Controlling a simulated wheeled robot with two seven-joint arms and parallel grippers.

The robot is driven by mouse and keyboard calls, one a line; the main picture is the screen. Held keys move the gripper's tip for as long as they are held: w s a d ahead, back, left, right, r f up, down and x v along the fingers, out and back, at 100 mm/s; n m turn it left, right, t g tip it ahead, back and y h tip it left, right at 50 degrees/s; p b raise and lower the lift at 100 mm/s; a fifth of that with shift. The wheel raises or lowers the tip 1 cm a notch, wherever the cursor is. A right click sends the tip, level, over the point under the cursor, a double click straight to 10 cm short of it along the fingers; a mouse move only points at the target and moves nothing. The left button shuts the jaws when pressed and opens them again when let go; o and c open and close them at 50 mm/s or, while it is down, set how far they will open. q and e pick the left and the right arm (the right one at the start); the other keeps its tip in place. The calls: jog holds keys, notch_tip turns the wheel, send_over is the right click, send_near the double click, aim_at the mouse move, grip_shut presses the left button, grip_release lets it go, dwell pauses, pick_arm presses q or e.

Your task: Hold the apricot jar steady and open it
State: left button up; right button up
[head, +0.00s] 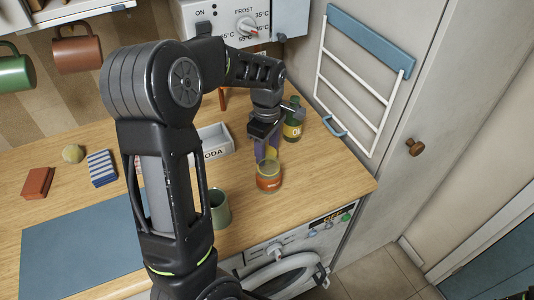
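A small jar with an orange label (268,183), which I take to be the apricot jar, stands upright on the wooden worktop near its front right. Its label is too small to read, and I cannot tell how its lid sits. One arm, which I take to be my left, reaches over the worktop. Its gripper (265,142) points down just above and behind the jar. Its fingers are small and partly merge with a purple and yellow item (266,153) behind the jar, so their opening and any contact are unclear.
A green oil bottle (293,122) stands behind and right of the jar. A green cup (219,210) is to its left front, and a white soda box (212,143) is behind left. A blue mat (75,250) lies left. A washing machine (290,262) is below.

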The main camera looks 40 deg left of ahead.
aim_at(267, 153)
pick_arm(q)
notch_tip(267, 153, down, 2)
jog(key=shift+f, duration=0.2)
jog(key=shift+f, duration=0.1)
jog(key=o, duration=1.3)
jog(key=shift+r, duration=0.65)
notch_tip(267, 153, up, 11)
jog(key=shift+b, duration=0.85)
